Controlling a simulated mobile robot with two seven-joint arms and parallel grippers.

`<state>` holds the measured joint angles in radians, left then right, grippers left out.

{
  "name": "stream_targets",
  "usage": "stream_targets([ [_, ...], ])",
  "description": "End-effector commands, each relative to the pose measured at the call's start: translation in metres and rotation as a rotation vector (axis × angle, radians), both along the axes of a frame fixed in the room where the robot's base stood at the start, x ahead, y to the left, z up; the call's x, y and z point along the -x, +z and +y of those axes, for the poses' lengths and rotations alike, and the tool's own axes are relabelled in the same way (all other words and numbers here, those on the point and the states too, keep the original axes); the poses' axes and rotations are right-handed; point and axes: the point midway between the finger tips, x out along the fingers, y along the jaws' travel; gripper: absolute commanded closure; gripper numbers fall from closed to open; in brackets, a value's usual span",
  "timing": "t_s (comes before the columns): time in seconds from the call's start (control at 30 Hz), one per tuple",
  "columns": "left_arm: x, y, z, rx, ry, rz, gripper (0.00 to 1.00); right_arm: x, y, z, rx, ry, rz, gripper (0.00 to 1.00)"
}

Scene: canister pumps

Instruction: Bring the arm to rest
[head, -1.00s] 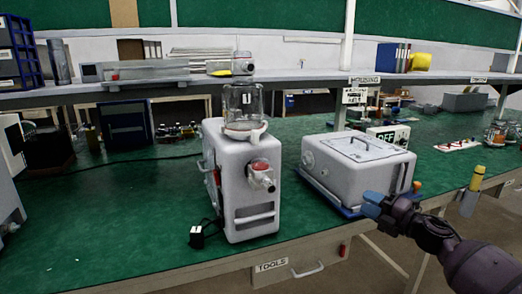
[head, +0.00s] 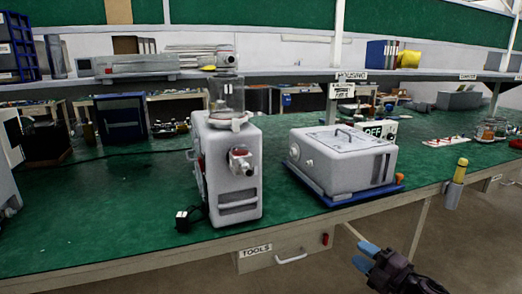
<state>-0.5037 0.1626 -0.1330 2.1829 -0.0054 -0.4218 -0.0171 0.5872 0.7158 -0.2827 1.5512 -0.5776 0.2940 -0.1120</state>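My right gripper (head: 365,256) is at the lower right, in front of the bench edge and lower than the bench top. Its two blue fingers show a gap with nothing between them. Its dark arm leaves the picture at the bottom right. My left gripper is not in view. A white canister pump (head: 233,182) with a clear jar (head: 226,95) on top stands upright on the green bench top (head: 110,220). A white housing box (head: 343,160) with a lid handle sits on a blue base to its right. The gripper is apart from both.
A drawer labelled TOOLS (head: 272,258) is under the bench edge. A yellow-topped tool in a holder (head: 456,184) is at the bench's front edge on the right. A small black block (head: 183,221) lies left of the pump. Open floor surrounds the gripper.

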Motion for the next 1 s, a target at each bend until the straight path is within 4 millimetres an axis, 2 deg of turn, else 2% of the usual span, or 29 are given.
stream_targets([
  [0.03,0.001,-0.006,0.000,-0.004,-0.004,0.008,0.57,0.020,-0.034,0.006,-0.048,-0.016,0.060,0.63],
  [0.1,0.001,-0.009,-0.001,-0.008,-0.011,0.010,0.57,0.045,-0.065,0.013,-0.118,-0.047,0.130,0.63],
  [0.2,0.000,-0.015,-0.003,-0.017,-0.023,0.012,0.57,0.085,-0.106,0.019,-0.222,-0.106,0.237,0.63],
  [0.4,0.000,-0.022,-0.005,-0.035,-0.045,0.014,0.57,0.167,-0.167,0.025,-0.413,-0.251,0.453,0.63],
  [0.6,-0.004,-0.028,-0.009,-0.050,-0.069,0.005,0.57,0.250,-0.206,0.022,-0.585,-0.427,0.666,0.63],
  [0.7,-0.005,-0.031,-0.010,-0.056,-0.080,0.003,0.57,0.290,-0.217,0.018,-0.661,-0.523,0.767,0.63],
  [0.8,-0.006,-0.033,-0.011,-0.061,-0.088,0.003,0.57,0.324,-0.222,0.013,-0.724,-0.612,0.851,0.63],
  [1.0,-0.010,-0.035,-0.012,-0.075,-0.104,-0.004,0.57,0.372,-0.223,0.006,-0.811,-0.749,0.967,0.63],
])
